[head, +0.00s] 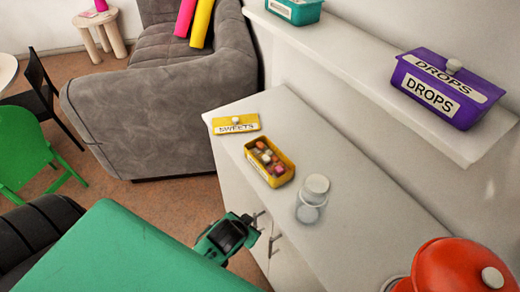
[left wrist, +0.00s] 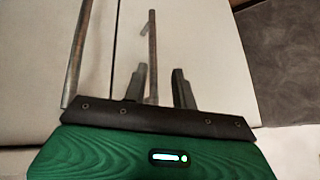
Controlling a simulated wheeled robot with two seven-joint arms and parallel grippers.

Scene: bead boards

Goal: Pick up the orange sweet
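The open yellow box (head: 285,179) stands on the white cabinet top and holds several small sweets of mixed colours. An orange sweet (head: 260,145) shows near the box's far end; the sweets are small and their edges are hard to tell apart. The box's yellow lid (head: 235,129), marked SWEETS, lies beyond the box. My left gripper (head: 256,226) is in front of the cabinet, left of and below its top edge, apart from the box. In the left wrist view its fingers (left wrist: 160,88) stand apart, with no sweet between them. My right gripper is not in view.
Bar handles (left wrist: 152,55) on the cabinet front are close to my left gripper. A purple DROPS box (head: 440,93) sits on the shelf. A red lidded container (head: 448,267) is at the near right.

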